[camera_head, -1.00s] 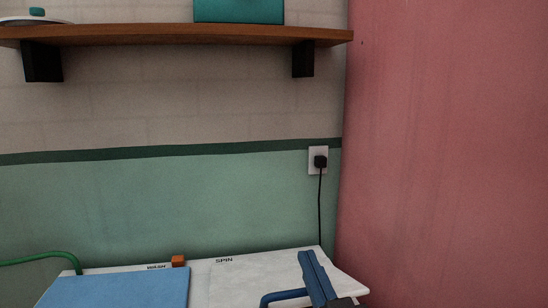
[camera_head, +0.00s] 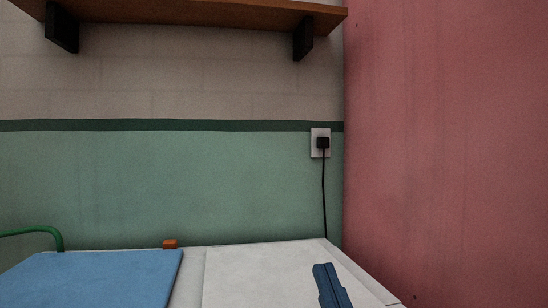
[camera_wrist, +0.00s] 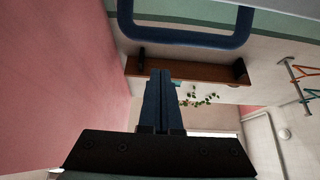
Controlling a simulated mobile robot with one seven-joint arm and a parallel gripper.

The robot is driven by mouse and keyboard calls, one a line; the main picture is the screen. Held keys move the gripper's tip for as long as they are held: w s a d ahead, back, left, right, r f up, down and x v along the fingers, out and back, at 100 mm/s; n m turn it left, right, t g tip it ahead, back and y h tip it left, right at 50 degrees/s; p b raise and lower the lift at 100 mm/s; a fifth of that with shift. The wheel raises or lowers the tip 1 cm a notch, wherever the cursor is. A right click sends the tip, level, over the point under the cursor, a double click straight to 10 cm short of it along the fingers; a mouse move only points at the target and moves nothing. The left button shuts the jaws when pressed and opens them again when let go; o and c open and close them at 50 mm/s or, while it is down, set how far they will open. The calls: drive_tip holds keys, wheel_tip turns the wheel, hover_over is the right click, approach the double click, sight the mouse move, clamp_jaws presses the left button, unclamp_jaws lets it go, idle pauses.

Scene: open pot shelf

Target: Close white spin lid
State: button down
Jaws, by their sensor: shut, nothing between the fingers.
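The white spin lid (camera_head: 262,272) is a pale flat panel at the right of the machine top in the head view. Its front part is below the frame, so I cannot tell how far it is open. A blue U-shaped handle (camera_wrist: 185,39) crosses the top of the wrist view, and a pale panel edge shows beside it. My gripper (camera_head: 322,267) has dark blue fingers, pressed together and empty, above the lid's right part. They also show in the wrist view (camera_wrist: 160,73), pointing toward the handle with a visible gap.
A blue lid (camera_head: 95,282) covers the left side of the machine. An orange block (camera_head: 170,244) sits at the back edge, and a green hose (camera_head: 45,232) is at the left. A pink wall (camera_head: 450,150) closes off the right. A wooden shelf (camera_head: 200,14) hangs above.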

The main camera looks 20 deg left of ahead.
drive_tip(key=shift+s+d+f+b, duration=0.15)
drive_tip(key=shift+s+f+b, duration=0.05)
drive_tip(key=shift+f+b, duration=1.4)
drive_tip(key=shift+s+d+f+b, duration=0.15)
drive_tip(key=shift+f+b, duration=1.05)
drive_tip(key=shift+b, duration=0.7)
